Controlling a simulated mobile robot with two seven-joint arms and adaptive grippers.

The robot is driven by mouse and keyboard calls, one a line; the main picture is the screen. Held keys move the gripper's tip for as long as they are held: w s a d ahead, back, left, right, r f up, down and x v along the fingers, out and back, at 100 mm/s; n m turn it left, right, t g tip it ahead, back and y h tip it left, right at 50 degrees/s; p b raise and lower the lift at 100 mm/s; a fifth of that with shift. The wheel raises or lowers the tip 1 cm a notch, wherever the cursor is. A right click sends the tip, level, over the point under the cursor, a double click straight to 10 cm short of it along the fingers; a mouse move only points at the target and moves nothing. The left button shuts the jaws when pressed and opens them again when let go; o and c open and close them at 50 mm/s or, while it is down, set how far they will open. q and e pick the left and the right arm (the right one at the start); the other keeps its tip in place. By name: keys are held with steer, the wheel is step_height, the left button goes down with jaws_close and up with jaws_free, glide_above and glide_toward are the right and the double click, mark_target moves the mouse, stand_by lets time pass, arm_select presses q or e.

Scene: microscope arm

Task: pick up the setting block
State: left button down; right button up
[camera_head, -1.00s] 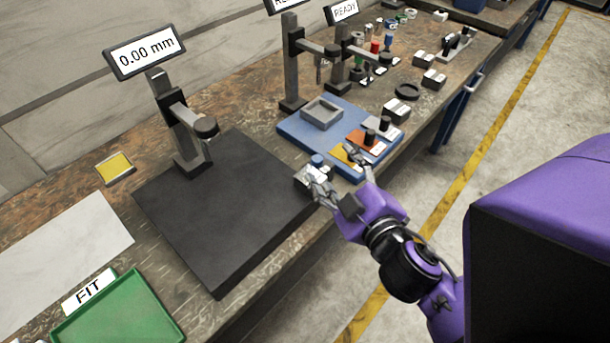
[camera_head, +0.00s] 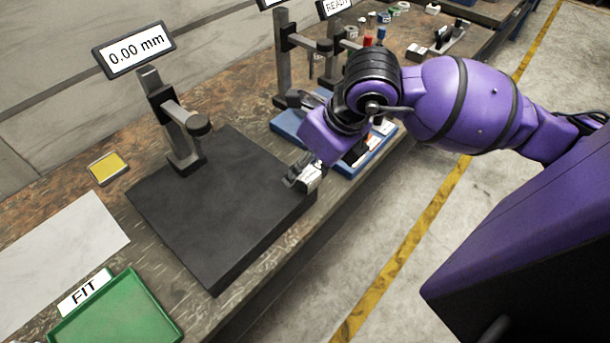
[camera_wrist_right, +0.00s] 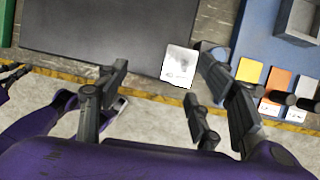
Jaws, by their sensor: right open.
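The setting block, as I take it, is the pale silvery block (camera_wrist_right: 180,64) beside the dark plate's edge in the right wrist view. It partly shows in the head view (camera_head: 313,178), at the plate's right corner. My right gripper (camera_wrist_right: 162,62) is open, with a finger on either side of the view and the block between them, closer to the right finger. In the head view my right gripper (camera_head: 303,172) is at the block, largely hidden by its own wrist. I cannot tell whether a finger touches the block.
The dark plate (camera_head: 215,215) carries a stand with a 0.00 mm display (camera_head: 135,50). A blue tray (camera_wrist_right: 252,45) with several coloured pieces lies just right of the block. A green tray (camera_head: 120,310) is at front left. The bench edge is close by.

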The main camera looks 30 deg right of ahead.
mark_target(305, 171)
steer(key=shift+w+d+h, duration=0.3)
steer(key=shift+d+h, duration=0.1)
steer(key=shift+d, duration=0.35)
steer(key=shift+w+d+f, duration=0.1)
steer(key=shift+w+f, duration=0.05)
steer(key=shift+f, duration=0.1)
steer(key=x, duration=0.4)
steer(key=d+x, duration=0.1)
steer(key=x, duration=0.2)
steer(key=c, duration=1.5)
jaws_close()
steer(key=shift+r, duration=0.15)
